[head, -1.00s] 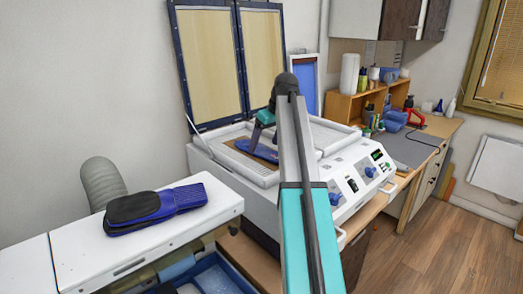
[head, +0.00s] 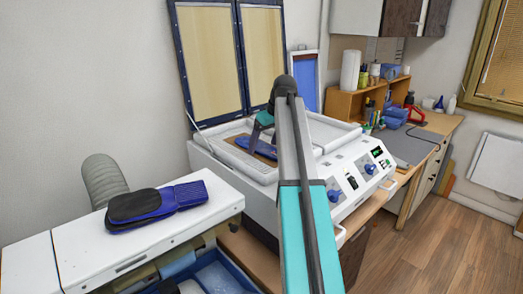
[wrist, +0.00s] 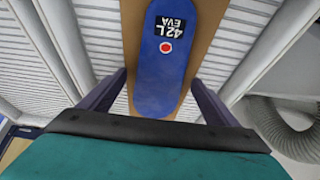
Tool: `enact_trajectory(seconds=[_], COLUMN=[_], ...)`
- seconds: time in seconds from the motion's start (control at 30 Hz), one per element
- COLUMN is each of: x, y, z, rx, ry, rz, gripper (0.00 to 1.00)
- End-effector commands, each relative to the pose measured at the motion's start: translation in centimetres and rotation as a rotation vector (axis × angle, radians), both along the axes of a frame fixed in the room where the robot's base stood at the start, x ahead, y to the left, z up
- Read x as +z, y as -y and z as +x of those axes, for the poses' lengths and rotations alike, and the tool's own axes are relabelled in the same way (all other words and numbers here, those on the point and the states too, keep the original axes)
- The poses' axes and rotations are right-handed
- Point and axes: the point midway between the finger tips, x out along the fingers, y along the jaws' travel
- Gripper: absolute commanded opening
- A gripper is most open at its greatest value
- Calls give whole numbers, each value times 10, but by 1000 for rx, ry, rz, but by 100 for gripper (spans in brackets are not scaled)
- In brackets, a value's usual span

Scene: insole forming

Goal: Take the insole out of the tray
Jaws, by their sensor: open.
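The blue insole (head: 262,148) lies on a brown board in the left tray (head: 218,150) of the white forming machine. In the wrist view the insole (wrist: 160,70) shows a black "42L EVA" label and a red dot. My gripper (head: 263,133) is over the insole, pointing down. In the wrist view my gripper (wrist: 158,92) is open, with one finger on each side of the insole's near end. I cannot tell how high the fingertips are above the board. The arm hides part of the tray in the head view.
The machine's two framed lids (head: 240,60) stand open behind it. A blue crate (head: 215,275) sits below.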

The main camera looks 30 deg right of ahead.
Motion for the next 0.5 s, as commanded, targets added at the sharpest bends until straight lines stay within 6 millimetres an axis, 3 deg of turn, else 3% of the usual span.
enact_trajectory(seconds=[0.2, 0.43, 0.5], x=[-2, -2, -2], y=[0, 1, 1], z=[0, 0, 0], rx=[0, -1, -1], ry=[0, 0, 0], rz=[0, 0, 0], gripper=[81, 42, 41])
